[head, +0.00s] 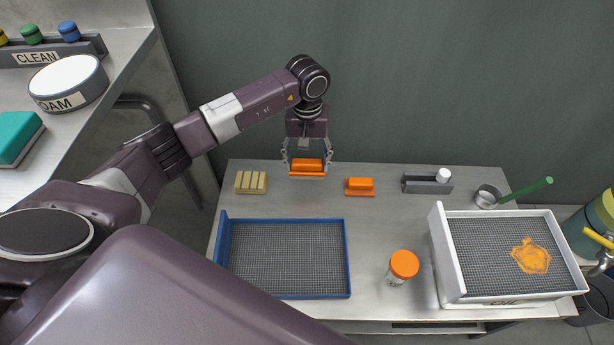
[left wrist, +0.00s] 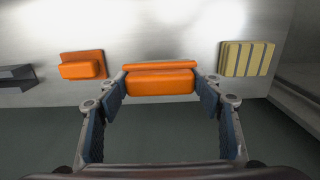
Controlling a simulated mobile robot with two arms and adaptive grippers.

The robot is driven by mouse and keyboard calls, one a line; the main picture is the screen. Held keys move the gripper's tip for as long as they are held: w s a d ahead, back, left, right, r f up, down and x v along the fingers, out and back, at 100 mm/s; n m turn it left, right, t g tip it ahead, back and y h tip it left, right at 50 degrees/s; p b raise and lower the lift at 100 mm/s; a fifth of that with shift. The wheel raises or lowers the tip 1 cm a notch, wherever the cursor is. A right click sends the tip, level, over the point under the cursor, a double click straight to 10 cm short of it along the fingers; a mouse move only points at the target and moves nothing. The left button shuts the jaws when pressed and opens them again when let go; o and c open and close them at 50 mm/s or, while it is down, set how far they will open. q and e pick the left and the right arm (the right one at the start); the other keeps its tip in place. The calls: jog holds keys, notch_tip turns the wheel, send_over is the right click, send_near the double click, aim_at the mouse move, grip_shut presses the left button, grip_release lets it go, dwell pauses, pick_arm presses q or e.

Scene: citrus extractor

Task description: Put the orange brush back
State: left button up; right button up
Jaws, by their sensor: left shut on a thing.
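My left gripper (head: 307,164) is shut on an orange brush (head: 307,168) near the back edge of the grey table. In the left wrist view that brush (left wrist: 160,84) lies between both blue-padded fingers. I cannot tell whether it touches the table. A second orange brush (head: 359,186) rests on the table just to the right. It also shows in the left wrist view (left wrist: 82,66), at the left. My right gripper is out of view.
A beige ribbed block (head: 251,182) lies to the left. A grey holder (head: 420,184) and a metal cup (head: 487,196) stand to the right. In front are a blue-rimmed mesh tray (head: 348,262), an orange-lidded jar (head: 403,266) and a white mesh tray (head: 442,255) with orange residue.

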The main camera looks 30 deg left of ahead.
aim_at(307, 175)
pick_arm(q)
jog(key=shift+f+b, duration=0.45)
jog(key=shift+f, duration=2.35)
jog(key=o, duration=1)
jog(key=shift+f, duration=0.1)
